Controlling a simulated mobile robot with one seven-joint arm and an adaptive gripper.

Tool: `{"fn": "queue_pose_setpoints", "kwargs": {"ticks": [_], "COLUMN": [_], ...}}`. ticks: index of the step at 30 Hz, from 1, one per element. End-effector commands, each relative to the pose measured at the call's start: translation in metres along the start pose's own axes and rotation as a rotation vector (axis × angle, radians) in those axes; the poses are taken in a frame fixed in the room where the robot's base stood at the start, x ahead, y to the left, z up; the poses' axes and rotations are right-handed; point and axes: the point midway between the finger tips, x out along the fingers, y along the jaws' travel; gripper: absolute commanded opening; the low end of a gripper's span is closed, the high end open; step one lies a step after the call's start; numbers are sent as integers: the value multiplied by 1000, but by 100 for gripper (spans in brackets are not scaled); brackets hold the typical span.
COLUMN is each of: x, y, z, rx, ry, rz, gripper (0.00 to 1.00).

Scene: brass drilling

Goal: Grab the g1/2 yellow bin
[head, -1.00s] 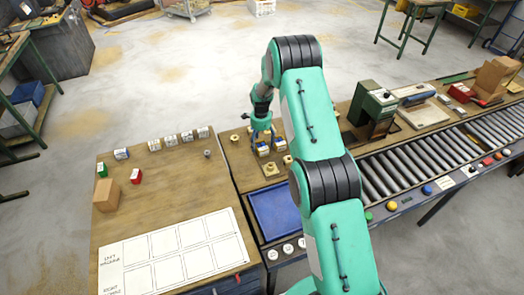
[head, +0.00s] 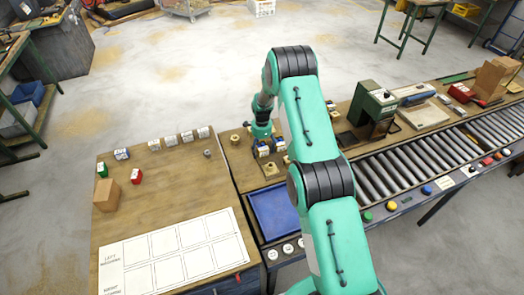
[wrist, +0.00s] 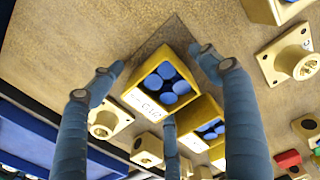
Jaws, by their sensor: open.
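A yellow bin (wrist: 147,106) holding several blue round pieces, with a white label on its front, is in the middle of the wrist view. The label is slanted and small, and I cannot read it surely. My gripper (wrist: 159,68) is open, with its blue fingers spread around this bin and none clearly touching it. A second yellow bin (wrist: 195,107) with blue pieces stands close to its right, partly behind a finger. In the head view my gripper (head: 262,141) is over the small yellow bins (head: 279,146) on the wooden bench, and the fingers hide part of them.
Brass flanged fittings (wrist: 293,58) lie around the bins. A blue tray (head: 272,212) is in front of them. A green machine (head: 374,103) and a roller conveyor (head: 430,150) lie to the right. Small boxes (head: 187,136) line the left table's back.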

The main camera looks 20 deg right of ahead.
Motion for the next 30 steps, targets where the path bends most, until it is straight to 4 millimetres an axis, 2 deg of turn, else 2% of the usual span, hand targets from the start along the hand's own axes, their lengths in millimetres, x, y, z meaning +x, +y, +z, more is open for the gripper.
{"fn": "queue_pose_setpoints", "kwargs": {"ticks": [8,16,30], "x": [0,0,-3], "y": [0,0,0], "z": [0,0,0], "rx": [0,0,0], "ry": [0,0,0], "rz": [0,0,0], "gripper": [77,26,25]}}
